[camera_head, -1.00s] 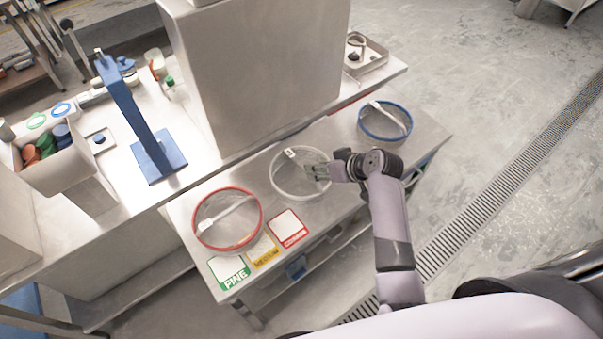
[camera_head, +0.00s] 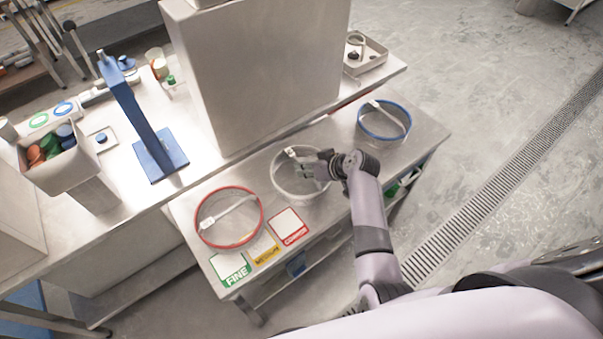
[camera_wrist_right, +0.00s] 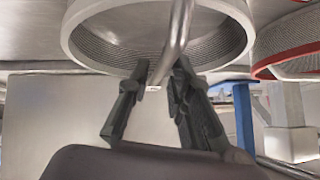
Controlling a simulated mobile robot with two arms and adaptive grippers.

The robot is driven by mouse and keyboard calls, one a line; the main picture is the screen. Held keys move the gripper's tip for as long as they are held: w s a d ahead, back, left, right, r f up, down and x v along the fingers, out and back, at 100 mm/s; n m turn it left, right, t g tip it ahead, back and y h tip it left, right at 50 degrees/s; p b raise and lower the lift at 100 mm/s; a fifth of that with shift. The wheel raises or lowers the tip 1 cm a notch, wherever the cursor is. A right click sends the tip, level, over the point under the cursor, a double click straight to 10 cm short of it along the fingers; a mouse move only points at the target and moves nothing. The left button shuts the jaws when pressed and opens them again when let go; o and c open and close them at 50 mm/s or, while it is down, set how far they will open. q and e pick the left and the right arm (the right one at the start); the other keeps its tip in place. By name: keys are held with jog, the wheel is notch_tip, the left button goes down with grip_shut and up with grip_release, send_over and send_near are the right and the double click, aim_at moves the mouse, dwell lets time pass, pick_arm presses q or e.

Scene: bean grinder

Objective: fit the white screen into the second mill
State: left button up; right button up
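The white screen (camera_head: 275,185) is a round pan with a white rim and a pale bar across it. It lies on the steel table between the red and blue screens. My right gripper (camera_head: 304,168) is over its middle and hides part of it. In the right wrist view the white screen (camera_wrist_right: 82,30) fills the upper part, and its bar (camera_wrist_right: 178,35) runs between the two dark fingers of my right gripper (camera_wrist_right: 163,70). The fingers look apart, with a gap beside the bar. My left gripper is out of view. I cannot identify the second mill.
The red screen (camera_head: 262,213) and blue screen (camera_head: 409,123) lie on either side. Fine, medium and coarse cards (camera_head: 264,248) lie at the near edge. A tall steel box (camera_head: 255,75) stands behind, with a blue stand (camera_head: 130,105) to its left.

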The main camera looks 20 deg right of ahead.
grip_shut()
dwell(0.7)
